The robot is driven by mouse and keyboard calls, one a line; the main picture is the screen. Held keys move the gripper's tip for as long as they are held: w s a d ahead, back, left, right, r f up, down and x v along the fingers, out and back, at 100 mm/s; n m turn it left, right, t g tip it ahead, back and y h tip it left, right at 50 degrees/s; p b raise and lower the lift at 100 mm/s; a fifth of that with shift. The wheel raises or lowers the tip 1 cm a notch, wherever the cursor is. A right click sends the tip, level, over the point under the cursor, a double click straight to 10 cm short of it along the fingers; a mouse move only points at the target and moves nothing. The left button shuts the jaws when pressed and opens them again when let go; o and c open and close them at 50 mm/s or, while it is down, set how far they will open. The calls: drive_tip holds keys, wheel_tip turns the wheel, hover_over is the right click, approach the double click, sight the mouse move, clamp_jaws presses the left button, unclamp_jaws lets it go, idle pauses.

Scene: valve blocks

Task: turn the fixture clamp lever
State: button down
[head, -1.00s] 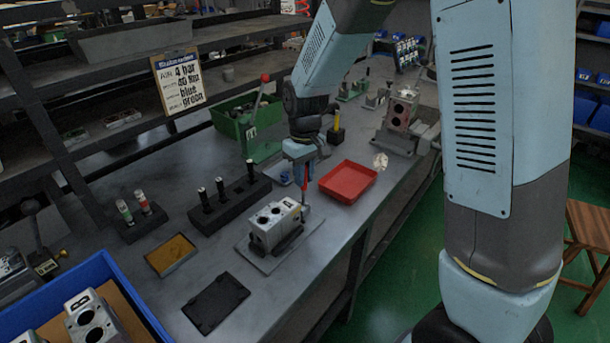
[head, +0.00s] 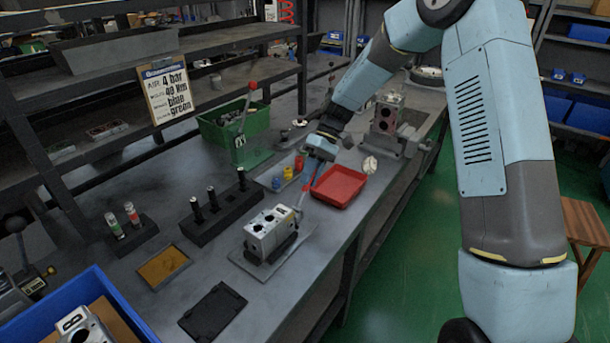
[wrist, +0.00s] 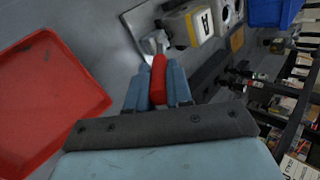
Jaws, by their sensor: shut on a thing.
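The fixture (head: 240,262) stands on the bench with a grey valve block (head: 268,232) seated in it. In the wrist view, the valve block (wrist: 190,24) is at the top. The clamp lever's red handle (wrist: 158,79) sits between the two blue fingers of my gripper (wrist: 158,92), which are shut on it. In the head view, the red handle (head: 308,186) shows just below my gripper (head: 315,170). The lever leans away from the block, toward the red tray. Its grey lower end (wrist: 152,42) meets the fixture; the pivot is partly hidden.
An empty red tray (head: 353,176) is close beside my gripper. A black rack (head: 222,216) with dark pins stands left of the fixture. A green bin (head: 262,122) is behind, and another block (head: 386,116) is at the back right.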

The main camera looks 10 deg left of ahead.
drive_tip(key=w+f+g+y, duration=0.1)
drive_tip(key=w+d+f+g, duration=0.1)
drive_tip(key=shift+w+d+f+g+y, duration=0.2)
drive_tip(key=shift+g+y, duration=0.1)
drive_tip(key=shift+y, duration=0.1)
drive_tip(key=shift+w+d+f+g+y, duration=0.1)
drive_tip(key=shift+w+f+g+y, duration=0.1)
drive_tip(key=shift+f+g+y, duration=0.35)
drive_tip(key=shift+w+d+f+g+y, duration=0.1)
drive_tip(key=shift+w+f+g+y, duration=0.15)
drive_tip(key=shift+f+g, duration=0.45)
drive_tip(key=c, duration=1.2)
unclamp_jaws()
drive_tip(key=shift+c, duration=0.2)
drive_tip(key=shift+o, duration=1)
drive_tip(key=shift+s, duration=0.1)
drive_tip(key=v, duration=1.3)
drive_tip(key=shift+w, duration=0.4)
